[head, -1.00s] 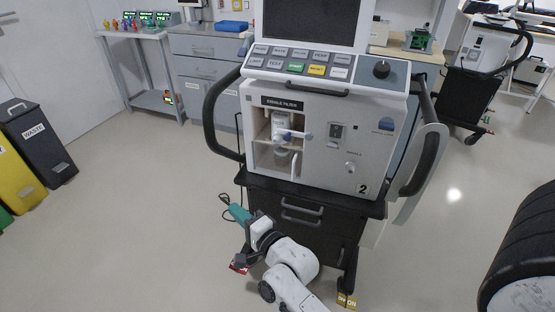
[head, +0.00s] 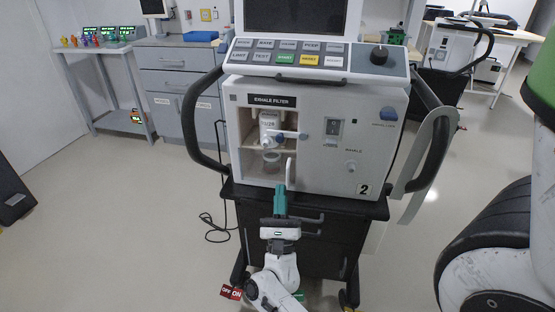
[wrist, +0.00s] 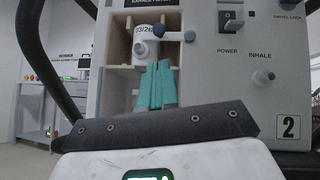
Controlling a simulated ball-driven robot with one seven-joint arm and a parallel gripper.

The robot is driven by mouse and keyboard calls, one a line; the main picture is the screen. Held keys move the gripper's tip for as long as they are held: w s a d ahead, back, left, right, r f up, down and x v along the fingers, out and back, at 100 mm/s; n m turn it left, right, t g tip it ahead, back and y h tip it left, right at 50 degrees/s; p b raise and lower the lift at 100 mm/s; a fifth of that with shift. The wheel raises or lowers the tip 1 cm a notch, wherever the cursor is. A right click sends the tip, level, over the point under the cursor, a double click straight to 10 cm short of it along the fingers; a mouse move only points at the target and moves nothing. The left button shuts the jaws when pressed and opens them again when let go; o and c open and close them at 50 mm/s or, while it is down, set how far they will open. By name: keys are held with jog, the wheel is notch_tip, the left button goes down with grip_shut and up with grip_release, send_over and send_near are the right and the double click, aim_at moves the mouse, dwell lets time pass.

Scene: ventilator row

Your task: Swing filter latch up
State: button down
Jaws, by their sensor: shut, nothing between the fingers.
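In the wrist view the latch (wrist: 174,36) and filter (wrist: 145,44) show above my fingers. My gripper (head: 281,187) has teal fingers pointing up, in front of the bay's lower edge and below the latch, apart from it. In the wrist view my gripper (wrist: 159,64) is shut and empty, and its fingers hide the lower bay.
The ventilator (head: 345,140) stands on a black cart (head: 330,205) with a dark side handle (head: 190,115). A white upright handle (head: 290,171) sits at the bay's lower right. A power switch (head: 333,127) and inhale port (head: 350,167) lie to the right.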

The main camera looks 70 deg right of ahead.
aim_at(280, 141)
jog(key=shift+r+t, duration=0.1)
jog(key=shift+t, duration=0.2)
jog(key=p+x, duration=0.1)
jog(key=x, duration=0.9)
jog(key=shift+w+m+g+b, duration=0.15)
jog(key=shift+m+g+b, duration=0.25)
jog(key=shift+m+g, duration=0.1)
